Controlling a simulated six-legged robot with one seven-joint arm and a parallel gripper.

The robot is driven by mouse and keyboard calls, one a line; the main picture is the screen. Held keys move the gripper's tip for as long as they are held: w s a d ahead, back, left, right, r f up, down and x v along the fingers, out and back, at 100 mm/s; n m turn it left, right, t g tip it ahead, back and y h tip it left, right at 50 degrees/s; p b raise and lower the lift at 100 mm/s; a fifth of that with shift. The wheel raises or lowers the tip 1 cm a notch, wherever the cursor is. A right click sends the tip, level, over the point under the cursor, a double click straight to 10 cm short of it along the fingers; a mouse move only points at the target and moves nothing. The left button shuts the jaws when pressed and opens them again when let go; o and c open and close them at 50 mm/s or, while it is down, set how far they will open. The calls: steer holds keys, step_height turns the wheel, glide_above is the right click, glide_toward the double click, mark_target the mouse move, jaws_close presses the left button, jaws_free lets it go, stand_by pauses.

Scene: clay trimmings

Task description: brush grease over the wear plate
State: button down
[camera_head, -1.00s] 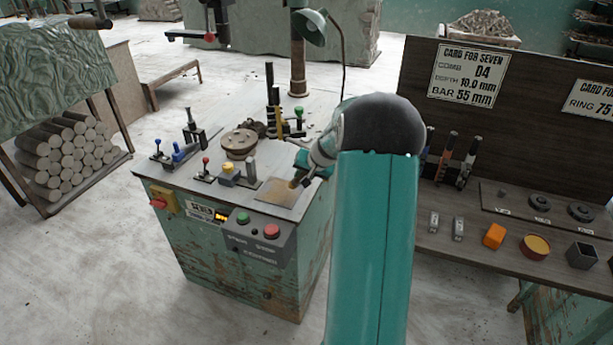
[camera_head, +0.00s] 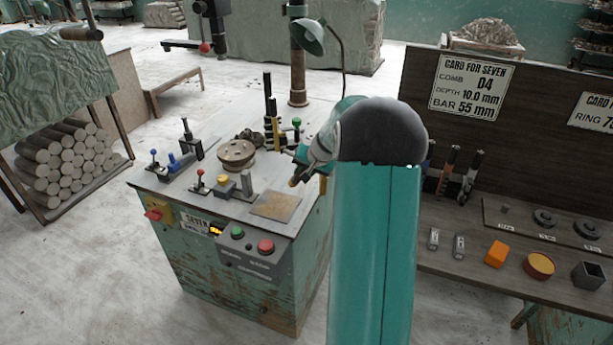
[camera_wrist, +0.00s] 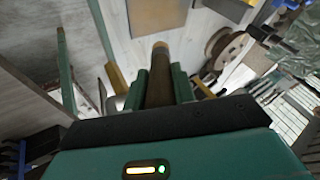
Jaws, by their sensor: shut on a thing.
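The wear plate (camera_head: 275,205) is a flat tan-brown square on the front right of the green machine's top. Its near part also shows in the wrist view (camera_wrist: 158,17). My gripper (camera_head: 304,169) is above the machine top, up and right of the plate in the head view, partly hidden by my arm. In the wrist view my gripper (camera_wrist: 160,82) is shut on a brush (camera_wrist: 159,88) with a brown handle and a tan tip. The brush tip looks apart from the plate. I cannot make out a grease film on the plate.
Levers, a round brown disc (camera_head: 236,153) and a yellow-topped block (camera_head: 222,182) stand left of the plate. A lamp (camera_head: 308,38) rises behind. On the right bench are an orange block (camera_head: 496,254), a round tin with yellow contents (camera_head: 539,266) and a dark square cup (camera_head: 588,275).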

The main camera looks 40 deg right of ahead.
steer(key=shift+d+r, duration=0.15)
steer(key=shift+r, duration=2)
